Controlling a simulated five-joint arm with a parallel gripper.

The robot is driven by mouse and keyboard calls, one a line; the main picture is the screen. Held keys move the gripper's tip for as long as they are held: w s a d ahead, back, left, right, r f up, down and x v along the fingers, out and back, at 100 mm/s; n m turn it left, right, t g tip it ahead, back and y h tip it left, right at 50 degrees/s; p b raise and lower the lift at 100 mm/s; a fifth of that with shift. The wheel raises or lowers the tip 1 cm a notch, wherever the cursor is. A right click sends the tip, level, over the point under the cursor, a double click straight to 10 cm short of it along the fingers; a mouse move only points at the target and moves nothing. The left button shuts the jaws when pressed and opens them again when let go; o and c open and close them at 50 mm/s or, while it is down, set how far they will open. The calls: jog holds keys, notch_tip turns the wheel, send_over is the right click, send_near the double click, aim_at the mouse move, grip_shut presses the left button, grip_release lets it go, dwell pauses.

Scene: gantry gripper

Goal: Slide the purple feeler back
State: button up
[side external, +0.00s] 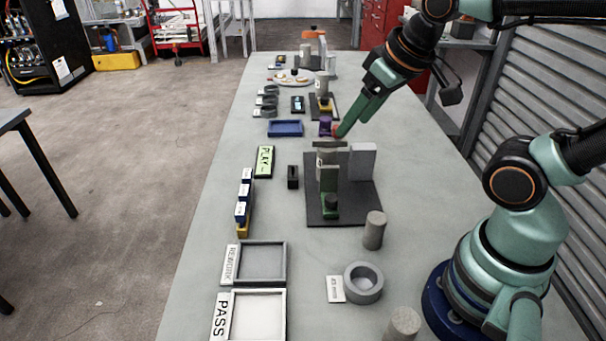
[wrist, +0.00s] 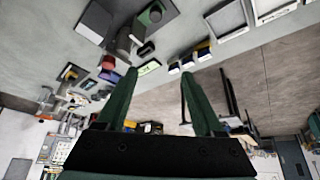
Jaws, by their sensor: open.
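The purple feeler (side external: 325,124) is a small purple block on the far half of the bench, in front of a dark plate. A small red part (side external: 336,130) sits right beside it. My gripper (side external: 342,133) reaches down from the upper right in the side view, its fingertips by the red part. I cannot tell whether they touch it. In the wrist view the green fingers (wrist: 164,75) stand wide apart with nothing between them. The feeler's far side is hidden.
A blue tray (side external: 285,128) lies left of the feeler. A green PLAY sign (side external: 264,161) and a dark plate with a grey fixture (side external: 360,200) stand nearer. Behind the feeler is a post with a yellow part (side external: 323,104). The bench right of the gripper is clear.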

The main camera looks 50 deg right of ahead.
jog(key=w+d+r+g, duration=0.2)
jog(key=w+d+r, duration=0.15)
jog(key=w, duration=0.25)
jog(key=m+g, duration=0.2)
jog(key=g, duration=0.2)
send_over(326, 118)
notch_tip(326, 118, down, 4)
jog(key=r, duration=0.1)
notch_tip(326, 118, down, 12)
jog(key=shift+s+a+f, duration=0.1)
jog(key=shift+a+f, duration=0.05)
jog(key=shift+f, duration=0.1)
grip_shut()
jog(key=shift+r, duration=0.1)
dwell(0.8)
